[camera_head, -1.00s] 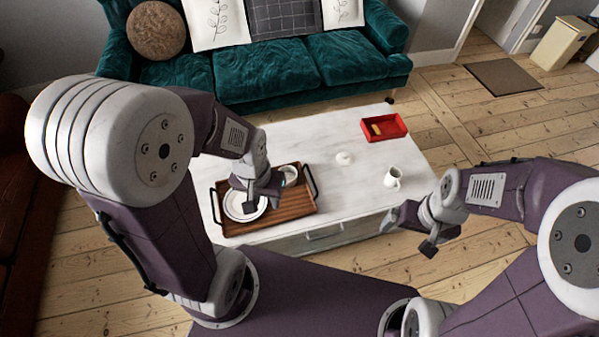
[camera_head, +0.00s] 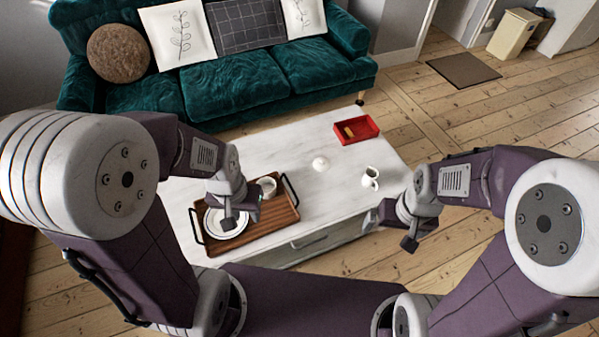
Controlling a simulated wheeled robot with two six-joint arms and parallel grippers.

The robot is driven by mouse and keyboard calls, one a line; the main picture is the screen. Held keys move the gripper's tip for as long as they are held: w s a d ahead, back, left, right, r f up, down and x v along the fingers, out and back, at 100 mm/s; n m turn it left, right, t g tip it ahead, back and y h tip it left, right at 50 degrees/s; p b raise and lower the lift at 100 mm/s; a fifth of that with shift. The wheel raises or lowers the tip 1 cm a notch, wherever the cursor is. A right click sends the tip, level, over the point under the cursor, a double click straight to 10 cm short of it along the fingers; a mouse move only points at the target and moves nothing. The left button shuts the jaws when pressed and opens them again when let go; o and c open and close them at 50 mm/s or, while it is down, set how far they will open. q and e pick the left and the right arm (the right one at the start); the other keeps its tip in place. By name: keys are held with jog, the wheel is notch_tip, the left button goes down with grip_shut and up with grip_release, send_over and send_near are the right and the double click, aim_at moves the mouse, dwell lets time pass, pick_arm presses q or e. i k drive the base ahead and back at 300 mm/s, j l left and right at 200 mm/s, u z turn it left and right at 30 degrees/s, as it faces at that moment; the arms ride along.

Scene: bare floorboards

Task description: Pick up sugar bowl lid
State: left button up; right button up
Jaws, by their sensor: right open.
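A small white rounded object (camera_head: 321,163), which looks like the sugar bowl lid, lies alone on the white table (camera_head: 290,150), right of the wooden tray. My right gripper (camera_head: 397,228) is open and empty off the table's right front edge, well right of the lid.
A white jug (camera_head: 370,178) stands near the table's right edge. A red tray (camera_head: 356,131) holding a yellowish item is at the back right. The table around the lid is clear. A green sofa (camera_head: 240,85) stands behind the table.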

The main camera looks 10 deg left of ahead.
aim_at(321, 163)
jog(key=i+l+u, duration=0.2)
jog(key=u, duration=0.15)
jog(key=i+l+u, duration=0.15)
jog(key=l+u, duration=0.25)
jog(key=i+l+u, duration=0.15)
jog(key=l+u, duration=0.6)
jog(key=i+j, duration=0.05)
